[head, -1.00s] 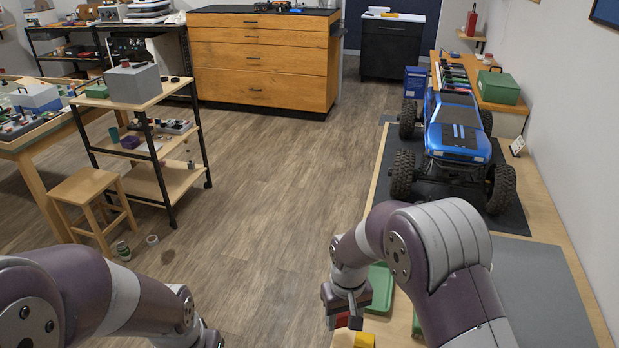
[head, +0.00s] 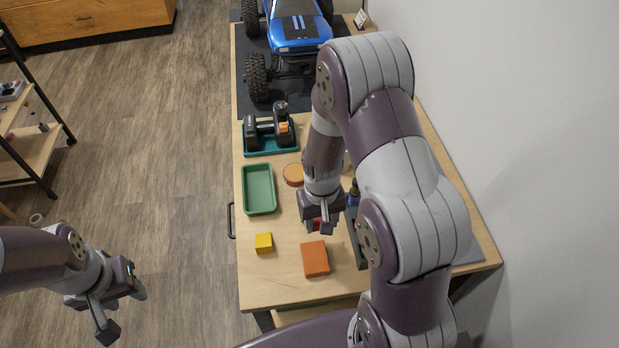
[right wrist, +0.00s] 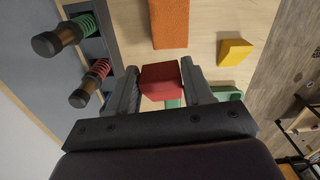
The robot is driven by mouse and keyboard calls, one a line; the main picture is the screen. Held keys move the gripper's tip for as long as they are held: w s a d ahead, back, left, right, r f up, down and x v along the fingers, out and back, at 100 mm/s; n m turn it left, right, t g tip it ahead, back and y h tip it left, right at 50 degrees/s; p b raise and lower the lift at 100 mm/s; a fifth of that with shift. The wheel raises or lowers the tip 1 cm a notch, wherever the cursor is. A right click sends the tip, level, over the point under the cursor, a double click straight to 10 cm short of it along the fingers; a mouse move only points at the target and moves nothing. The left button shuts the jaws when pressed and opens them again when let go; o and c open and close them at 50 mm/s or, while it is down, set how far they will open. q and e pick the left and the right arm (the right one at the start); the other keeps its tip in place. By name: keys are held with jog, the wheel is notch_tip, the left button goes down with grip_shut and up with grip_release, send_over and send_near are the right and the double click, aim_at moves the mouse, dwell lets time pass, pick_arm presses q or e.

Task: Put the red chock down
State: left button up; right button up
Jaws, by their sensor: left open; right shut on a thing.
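The red chock (right wrist: 161,79) is a small red block between the two fingers of my right gripper (right wrist: 160,88) in the right wrist view. In the head view my right gripper (head: 321,217) is over the wooden table, and only a bit of the red chock (head: 317,224) shows beneath it. I cannot tell whether the chock touches the tabletop. My left gripper (head: 124,311) is open and empty, out over the floor left of the table.
An orange block (head: 315,259) and a yellow block (head: 264,243) lie nearby on the wooden table (head: 275,287). A green tray (head: 259,190) is further back. A dark rack with spring shocks (right wrist: 91,46) stands close beside the gripper. A blue crawler (head: 298,30) sits at the back.

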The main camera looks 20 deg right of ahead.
jog(key=s+d, duration=0.1)
jog(key=s, duration=0.2)
jog(key=m+p, duration=0.1)
send_over(290, 237)
notch_tip(290, 237, down, 7)
jog(key=shift+s+f, duration=0.1)
notch_tip(290, 237, down, 4)
jog(key=shift+r+p, duration=0.2)
jog(key=shift+p, duration=0.3)
jog(key=shift+f, duration=0.3)
jog(key=o, duration=0.7)
jog(key=shift+f, duration=0.15)
pick_arm(q)
jog(key=shift+w+d+r, duration=0.15)
jog(key=shift+d+r, duration=0.15)
jog(key=shift+r, duration=0.25)
jog(key=shift+w+d+r, duration=0.1)
jog(key=shift+d+r, duration=0.2)
jog(key=shift+r, duration=0.25)
pick_arm(e)
jog(key=o, duration=0.4)
